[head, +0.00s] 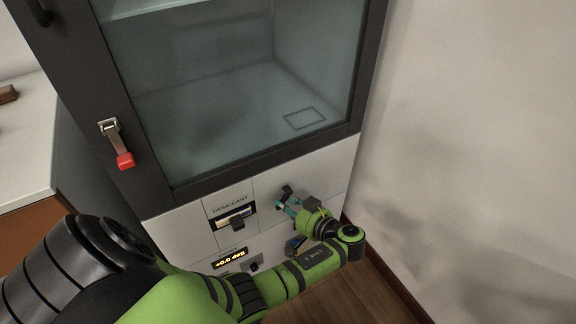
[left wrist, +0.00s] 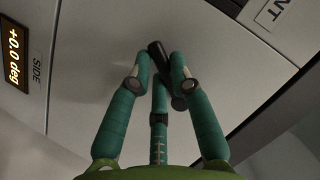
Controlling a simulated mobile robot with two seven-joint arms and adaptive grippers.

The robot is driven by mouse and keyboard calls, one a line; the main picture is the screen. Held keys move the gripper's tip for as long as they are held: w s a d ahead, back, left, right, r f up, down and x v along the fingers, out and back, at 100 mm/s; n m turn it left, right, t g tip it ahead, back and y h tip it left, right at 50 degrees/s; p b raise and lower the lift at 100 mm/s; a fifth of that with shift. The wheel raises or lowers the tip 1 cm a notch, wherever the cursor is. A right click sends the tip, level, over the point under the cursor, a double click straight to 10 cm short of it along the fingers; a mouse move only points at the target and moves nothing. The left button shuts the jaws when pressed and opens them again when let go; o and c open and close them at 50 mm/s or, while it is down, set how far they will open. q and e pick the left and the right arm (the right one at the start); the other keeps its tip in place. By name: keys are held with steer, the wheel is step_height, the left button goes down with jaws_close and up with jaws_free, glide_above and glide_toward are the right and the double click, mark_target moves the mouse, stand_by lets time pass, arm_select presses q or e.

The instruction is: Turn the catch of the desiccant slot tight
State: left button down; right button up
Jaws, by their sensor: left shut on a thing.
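The desiccant slot (head: 231,217), with its printed label and a dark pull, sits in the white lower panel of the cabinet. To its right, my left gripper (head: 288,203) is at the panel, with a dark lever-like catch (head: 284,190) at its fingertips. In the left wrist view the catch (left wrist: 160,58) is a short dark bar, tilted, held between the teal fingers of my left gripper (left wrist: 162,80). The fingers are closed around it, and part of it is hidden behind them. My right gripper is not in view.
A small display (head: 230,258) is below the slot; it reads +0.0 deg in the left wrist view (left wrist: 15,52). A red-tipped latch (head: 122,150) hangs on the glass door's dark frame. A bare wall (head: 470,150) stands close on the right.

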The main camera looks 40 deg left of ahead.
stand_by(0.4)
arm_select(q)
steer(key=c, duration=1.4)
jaws_free()
steer(key=shift+d, duration=0.1)
steer(key=v, duration=0.7)
steer(key=shift+d, duration=0.2)
steer(key=shift+s+r, duration=0.1)
